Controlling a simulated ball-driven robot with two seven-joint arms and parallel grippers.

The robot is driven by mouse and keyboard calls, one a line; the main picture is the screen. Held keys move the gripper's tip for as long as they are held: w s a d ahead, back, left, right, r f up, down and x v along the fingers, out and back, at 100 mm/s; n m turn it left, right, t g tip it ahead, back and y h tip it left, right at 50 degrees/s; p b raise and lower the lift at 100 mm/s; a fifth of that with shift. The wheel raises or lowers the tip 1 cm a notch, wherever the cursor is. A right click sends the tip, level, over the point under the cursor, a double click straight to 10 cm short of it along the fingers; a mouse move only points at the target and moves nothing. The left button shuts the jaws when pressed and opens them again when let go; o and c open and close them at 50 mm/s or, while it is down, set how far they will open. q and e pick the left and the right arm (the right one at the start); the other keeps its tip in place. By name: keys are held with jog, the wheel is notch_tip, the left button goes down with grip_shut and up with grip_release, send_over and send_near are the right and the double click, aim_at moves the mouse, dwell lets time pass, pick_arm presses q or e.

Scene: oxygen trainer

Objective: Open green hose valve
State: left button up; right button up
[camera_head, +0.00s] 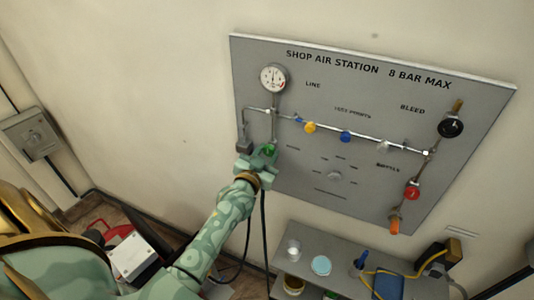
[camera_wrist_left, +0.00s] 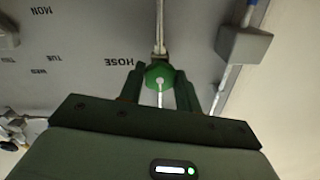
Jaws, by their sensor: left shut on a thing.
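The green hose valve (camera_head: 269,150) is a small round green knob at the lower left of the grey air panel (camera_head: 335,205), below the gauge. In the left wrist view the green knob (camera_wrist_left: 158,76) shows a white line on its face and sits between my fingers, under the word HOSE. My left gripper (camera_head: 263,156) is shut on the knob, with one finger on each side; it also shows in the left wrist view (camera_wrist_left: 160,92). The gripper partly hides the knob in the head view. My right gripper is not in view.
The panel carries a round gauge (camera_head: 273,78), a yellow knob (camera_head: 310,127), a blue knob (camera_head: 346,136), a black knob (camera_head: 451,127) and a red knob (camera_head: 411,193). A grey box (camera_wrist_left: 244,44) is right of my fingers. A shelf (camera_head: 345,258) with cups stands below.

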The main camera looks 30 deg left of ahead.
pick_arm(q)
jog(key=n+p, duration=0.2)
jog(key=n, duration=0.2)
jog(key=shift+r, duration=0.1)
jog(key=n+p, duration=0.1)
jog(key=n, duration=0.2)
jog(key=shift+n+p, duration=0.35)
jog(key=shift+n, duration=0.05)
jog(key=n, duration=0.4)
jog(key=shift+n+p, duration=0.3)
jog(key=shift+p, duration=0.1)
jog(key=n, duration=0.4)
jog(key=shift+n, duration=0.3)
jog(key=n, duration=0.4)
jog(key=shift+f, duration=0.2)
jog(key=n+b, duration=0.1)
jog(key=n, duration=0.4)
jog(key=n+b, duration=0.1)
jog(key=n, duration=0.3)
jog(key=shift+n, duration=0.3)
jog(key=shift+n+b, duration=0.9)
jog(key=shift+n, duration=1.6)
